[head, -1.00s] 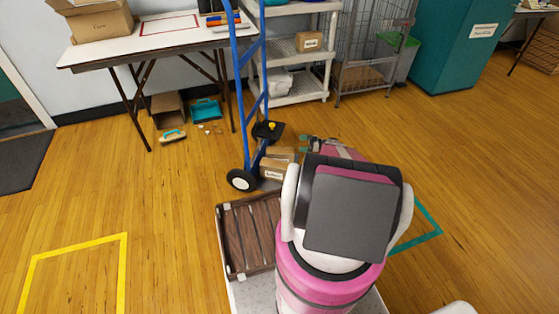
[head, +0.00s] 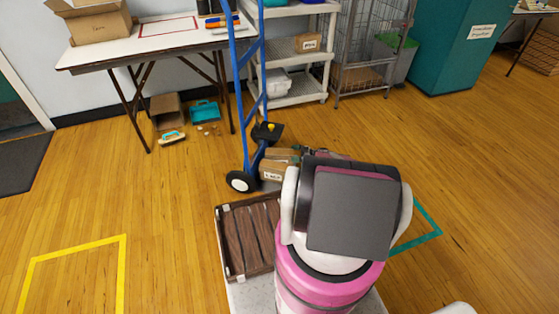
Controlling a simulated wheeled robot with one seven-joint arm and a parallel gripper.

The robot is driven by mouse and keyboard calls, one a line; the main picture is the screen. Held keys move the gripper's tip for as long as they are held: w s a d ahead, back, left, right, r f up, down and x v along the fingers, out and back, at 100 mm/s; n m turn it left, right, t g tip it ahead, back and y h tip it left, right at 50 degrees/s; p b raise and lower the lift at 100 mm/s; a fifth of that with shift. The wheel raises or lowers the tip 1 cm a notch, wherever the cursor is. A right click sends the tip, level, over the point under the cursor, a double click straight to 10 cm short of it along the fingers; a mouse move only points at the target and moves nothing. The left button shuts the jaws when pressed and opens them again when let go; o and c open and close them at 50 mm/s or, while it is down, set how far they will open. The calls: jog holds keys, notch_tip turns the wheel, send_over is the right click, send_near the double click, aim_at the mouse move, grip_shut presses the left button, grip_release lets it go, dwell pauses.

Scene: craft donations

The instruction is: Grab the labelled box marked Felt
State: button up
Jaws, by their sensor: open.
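Two small cardboard boxes sit at the foot of the blue hand truck. The front box (head: 271,171) has a white label whose word is too small to read surely. The other box (head: 281,154) is just behind it, partly hidden by my gripper. I cannot tell which box is marked Felt. My gripper (head: 297,153) is open beside the rear box, mostly hidden behind my own arm. Whether its fingers touch or straddle a box cannot be seen. Another labelled box (head: 308,42) stands on the shelf cart, its word also unclear.
The blue hand truck (head: 244,110) stands upright close to the boxes. A brown slatted crate (head: 222,238) is in front of it. A folding table (head: 110,54) holds a larger box (head: 92,22). A shelf cart (head: 300,97) and wire cage (head: 367,60) are behind.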

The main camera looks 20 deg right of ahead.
aim_at(289, 152)
jog(key=x, duration=0.3)
jog(key=shift+a, duration=0.2)
jog(key=c, duration=1.6)
